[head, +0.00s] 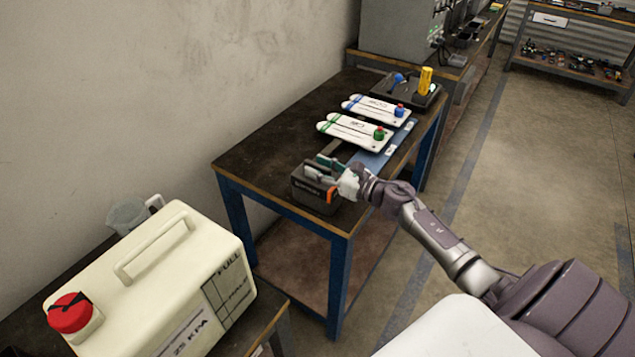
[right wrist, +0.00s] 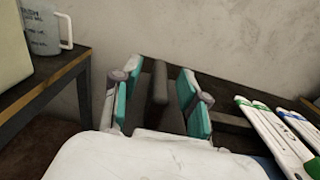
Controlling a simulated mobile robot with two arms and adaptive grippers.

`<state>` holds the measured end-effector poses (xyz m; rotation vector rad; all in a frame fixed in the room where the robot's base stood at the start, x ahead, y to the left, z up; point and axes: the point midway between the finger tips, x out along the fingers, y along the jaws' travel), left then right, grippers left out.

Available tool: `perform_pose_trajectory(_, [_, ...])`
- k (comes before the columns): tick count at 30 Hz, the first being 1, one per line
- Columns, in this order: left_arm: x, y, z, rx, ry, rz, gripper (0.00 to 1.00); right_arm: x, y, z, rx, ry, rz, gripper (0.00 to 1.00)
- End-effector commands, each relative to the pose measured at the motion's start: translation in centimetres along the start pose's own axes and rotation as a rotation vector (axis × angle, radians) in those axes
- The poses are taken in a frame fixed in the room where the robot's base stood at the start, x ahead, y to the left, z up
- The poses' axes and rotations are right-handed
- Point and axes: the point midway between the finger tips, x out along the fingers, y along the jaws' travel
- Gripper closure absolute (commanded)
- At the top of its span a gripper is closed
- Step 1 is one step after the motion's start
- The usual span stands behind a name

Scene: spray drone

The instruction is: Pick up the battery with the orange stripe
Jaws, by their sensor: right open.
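The battery (head: 315,189) is a dark block with an orange stripe on its right side. It sits at the near corner of the blue-legged table in the head view. My right gripper (head: 327,167) is at the top of the battery. In the right wrist view its teal-padded fingers (right wrist: 156,98) are spread apart. A dark upright bar, which looks like the battery's handle (right wrist: 158,82), stands between the fingers with gaps on both sides. The rest of the battery is hidden behind the gripper's white body there. My left gripper is not in view.
White plates with a green knob (head: 352,131) and a blue knob (head: 376,109) lie farther back on the table (head: 262,147). A dark tray with a yellow item (head: 425,81) is behind them. A cream tank with a red cap (head: 70,313) stands at the lower left, near a measuring jug (head: 127,216).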

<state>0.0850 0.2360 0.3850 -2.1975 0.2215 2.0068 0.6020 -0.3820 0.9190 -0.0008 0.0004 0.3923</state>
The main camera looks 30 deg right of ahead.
Motion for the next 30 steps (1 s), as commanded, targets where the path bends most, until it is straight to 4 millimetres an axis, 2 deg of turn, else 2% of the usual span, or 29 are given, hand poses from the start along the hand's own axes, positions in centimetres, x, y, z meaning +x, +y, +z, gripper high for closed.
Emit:
perform_pose_trajectory(3, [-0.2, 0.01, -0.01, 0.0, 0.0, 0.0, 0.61, 0.69, 0.01, 0.02, 0.001, 0.0, 0.0, 0.56])
perform_pose_trajectory(9, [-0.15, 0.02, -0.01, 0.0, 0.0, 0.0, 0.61, 0.69, 0.04, -0.08, 0.001, 0.001, 0.0, 0.56])
perform_pose_trajectory(17, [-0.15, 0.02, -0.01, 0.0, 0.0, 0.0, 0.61, 0.67, 0.02, -0.05, 0.001, 0.0, 0.0, 1.0])
perform_pose_trajectory(30, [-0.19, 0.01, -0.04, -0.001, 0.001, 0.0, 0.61, 0.73, -0.05, 0.41, -0.001, -0.007, 0.0, 1.0])
